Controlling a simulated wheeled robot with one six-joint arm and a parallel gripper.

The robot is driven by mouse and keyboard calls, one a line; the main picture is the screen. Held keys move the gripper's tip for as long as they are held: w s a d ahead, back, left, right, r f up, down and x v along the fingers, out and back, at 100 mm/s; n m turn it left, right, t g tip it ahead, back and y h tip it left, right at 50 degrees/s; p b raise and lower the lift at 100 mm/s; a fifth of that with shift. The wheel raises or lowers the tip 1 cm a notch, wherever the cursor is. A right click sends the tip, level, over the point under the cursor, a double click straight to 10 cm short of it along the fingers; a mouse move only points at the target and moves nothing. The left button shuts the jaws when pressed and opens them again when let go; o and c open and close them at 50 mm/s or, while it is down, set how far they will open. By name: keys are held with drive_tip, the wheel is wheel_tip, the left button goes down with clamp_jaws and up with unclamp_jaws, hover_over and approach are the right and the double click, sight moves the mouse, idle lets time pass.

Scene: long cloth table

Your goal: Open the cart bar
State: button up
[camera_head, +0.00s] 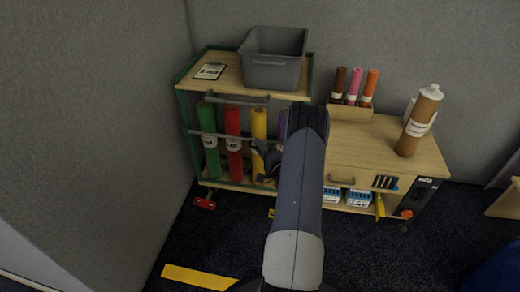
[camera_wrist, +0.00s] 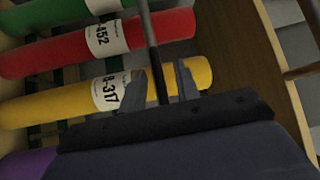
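The cart bar (camera_head: 222,135) is a thin grey rod running across the front of the green-framed cart (camera_head: 186,125), in front of upright cloth rolls. In the wrist view the bar (camera_wrist: 153,50) runs from the top edge down between my fingers. My gripper (camera_head: 266,158) is at the right part of the bar, partly hidden by my arm. In the wrist view my gripper (camera_wrist: 160,90) is open, with a finger on each side of the bar and small gaps visible. The bar's right end is hidden behind my arm.
Green (camera_head: 210,145), red (camera_head: 233,145) and yellow (camera_head: 259,135) rolls stand behind the bar. A grey bin (camera_head: 273,72) and clipboard (camera_head: 210,71) sit on the cart top. A wooden cabinet (camera_head: 375,145) stands at right, a grey wall (camera_head: 90,120) at left.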

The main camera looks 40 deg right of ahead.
drive_tip(key=shift+c, duration=0.4)
clamp_jaws()
drive_tip(key=shift+s+a, duration=0.1)
